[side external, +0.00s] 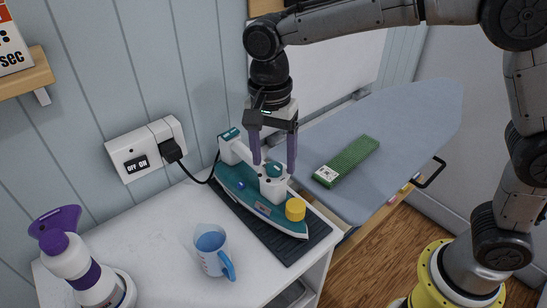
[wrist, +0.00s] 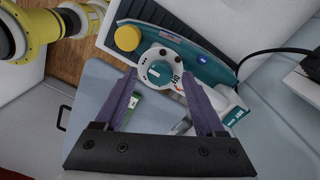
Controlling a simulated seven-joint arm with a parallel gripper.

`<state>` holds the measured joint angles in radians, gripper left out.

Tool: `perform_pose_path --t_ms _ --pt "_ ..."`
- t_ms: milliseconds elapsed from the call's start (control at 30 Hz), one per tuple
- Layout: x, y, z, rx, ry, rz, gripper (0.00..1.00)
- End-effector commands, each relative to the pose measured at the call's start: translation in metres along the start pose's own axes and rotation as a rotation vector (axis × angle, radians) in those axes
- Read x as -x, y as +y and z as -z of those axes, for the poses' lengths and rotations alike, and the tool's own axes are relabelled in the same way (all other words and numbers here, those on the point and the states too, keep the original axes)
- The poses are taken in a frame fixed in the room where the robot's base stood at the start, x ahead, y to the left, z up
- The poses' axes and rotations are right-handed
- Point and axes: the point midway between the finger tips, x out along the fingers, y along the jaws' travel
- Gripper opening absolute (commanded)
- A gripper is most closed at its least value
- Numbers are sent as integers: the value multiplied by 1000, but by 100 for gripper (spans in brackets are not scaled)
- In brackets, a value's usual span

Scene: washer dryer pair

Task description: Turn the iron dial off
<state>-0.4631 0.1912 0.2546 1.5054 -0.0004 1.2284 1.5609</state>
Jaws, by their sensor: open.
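The iron (side external: 252,192) is teal and white with a yellow cap (side external: 295,209) near its front. It lies on a dark ribbed mat (side external: 300,247) on the white counter. Its teal dial (side external: 274,170) sits on a white housing on top; in the wrist view the round dial (wrist: 159,74) shows with markings and a red mark around it. My gripper (side external: 272,166) is above the iron with its two purple fingers pointing down. In the wrist view my gripper (wrist: 165,78) is open, with fingers apart on either side below the dial. Contact with the dial cannot be told.
A wall socket (side external: 147,149) with a black plug and cord is behind. A measuring jug (side external: 212,252) and a purple-white appliance (side external: 78,262) stand on the counter at left. An ironing board (side external: 400,130) with a green box (side external: 346,161) is at right.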

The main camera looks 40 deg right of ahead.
Motion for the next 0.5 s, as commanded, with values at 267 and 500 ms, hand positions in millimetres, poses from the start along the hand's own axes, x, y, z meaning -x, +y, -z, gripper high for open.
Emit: perform_pose_path --t_ms 267,500 --pt "-7 0 0 0 0 1 72" --pt "-7 0 0 0 0 1 52"
